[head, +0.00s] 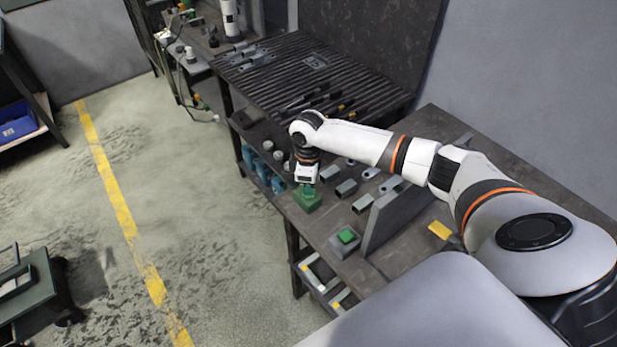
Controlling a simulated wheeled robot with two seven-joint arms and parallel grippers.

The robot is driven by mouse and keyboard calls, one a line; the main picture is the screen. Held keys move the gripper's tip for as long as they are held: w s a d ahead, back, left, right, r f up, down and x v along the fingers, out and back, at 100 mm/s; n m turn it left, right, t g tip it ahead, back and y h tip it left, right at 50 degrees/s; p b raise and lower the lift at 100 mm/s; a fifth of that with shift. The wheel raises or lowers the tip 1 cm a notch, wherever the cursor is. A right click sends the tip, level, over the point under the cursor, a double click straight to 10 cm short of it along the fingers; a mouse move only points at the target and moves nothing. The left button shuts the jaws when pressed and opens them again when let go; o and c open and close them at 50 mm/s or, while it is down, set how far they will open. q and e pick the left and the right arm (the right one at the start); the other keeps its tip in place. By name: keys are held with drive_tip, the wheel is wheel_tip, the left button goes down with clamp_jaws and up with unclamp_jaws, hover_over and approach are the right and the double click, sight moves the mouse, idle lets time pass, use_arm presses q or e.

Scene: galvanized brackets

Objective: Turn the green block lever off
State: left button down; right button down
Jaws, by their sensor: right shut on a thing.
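The green block (308,202) sits at the front left edge of the dark workbench (372,268). My right gripper (307,186) points down over it from above and is shut at the top of the block. The part between the fingers is most likely the lever, but it is too small and too covered by the gripper to make out its position. My left gripper is not in view.
A grey box with a green button (347,236) stands nearer on the bench, beside an upright grey plate (396,216). Several metal tube brackets (346,188) lie behind the block. A ribbed table (310,68) stands beyond.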

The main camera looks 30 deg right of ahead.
drive_tip(key=n+p, duration=0.1)
drive_tip(key=n, duration=0.3)
drive_tip(key=shift+r+n, duration=0.1)
drive_tip(key=shift+n, duration=0.2)
drive_tip(key=n+p, duration=0.1)
drive_tip(key=n, duration=0.3)
drive_tip(key=shift+n, duration=0.4)
drive_tip(key=c, duration=1.5)
unclamp_jaws()
wheel_tip(320, 180, up, 12)
drive_tip(key=shift+f+b, duration=0.1)
drive_tip(key=shift+b, duration=0.9)
